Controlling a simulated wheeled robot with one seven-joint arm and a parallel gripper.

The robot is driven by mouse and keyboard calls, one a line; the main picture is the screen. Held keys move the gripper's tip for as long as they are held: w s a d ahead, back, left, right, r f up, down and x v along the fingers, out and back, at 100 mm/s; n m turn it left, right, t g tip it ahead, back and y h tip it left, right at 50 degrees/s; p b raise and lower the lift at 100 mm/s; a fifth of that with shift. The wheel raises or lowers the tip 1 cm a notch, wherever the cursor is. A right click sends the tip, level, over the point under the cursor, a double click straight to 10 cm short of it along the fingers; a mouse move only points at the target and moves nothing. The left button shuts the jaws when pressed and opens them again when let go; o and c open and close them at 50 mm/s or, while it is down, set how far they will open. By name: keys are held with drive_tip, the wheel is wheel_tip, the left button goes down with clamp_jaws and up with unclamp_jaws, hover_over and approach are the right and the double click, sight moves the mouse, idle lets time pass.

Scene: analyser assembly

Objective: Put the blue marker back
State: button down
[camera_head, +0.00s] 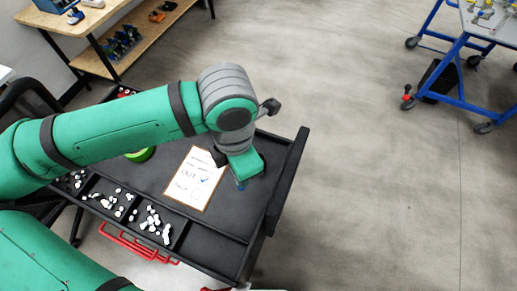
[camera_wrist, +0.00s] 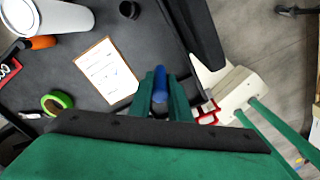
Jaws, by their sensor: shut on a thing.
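The blue marker (camera_wrist: 159,86) is between the two green fingers of my gripper (camera_wrist: 160,74) in the wrist view. My gripper is shut on it, and only a short blue length shows. In the head view my gripper (camera_head: 240,181) points down over the right part of the black cart top (camera_head: 215,242), with a bit of blue at its tip. I cannot tell whether the marker touches the surface. A white card (camera_head: 194,179) with writing and a blue tick lies left of my gripper; it also shows in the wrist view (camera_wrist: 105,72).
A small black round cup (camera_wrist: 129,9), a white cylinder (camera_wrist: 48,14) and a green tape roll (camera_wrist: 57,102) are on the cart. Trays of white pieces (camera_head: 151,226) line its front. A raised dark rim (camera_head: 288,180) bounds the right side. Bare surface surrounds the card.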

drive_tip(key=w+d+f, duration=0.4)
drive_tip(key=w+f, duration=0.9)
drive_tip(key=shift+w+d, duration=0.15)
drive_tip(key=shift+w, duration=0.25)
drive_tip(key=shift+f, duration=0.15)
drive_tip(key=c, duration=1.6)
unclamp_jaws()
drive_tip(key=shift+c, duration=0.2)
wheel_tip(320, 180, up, 12)
drive_tip(key=shift+r, duration=0.2)
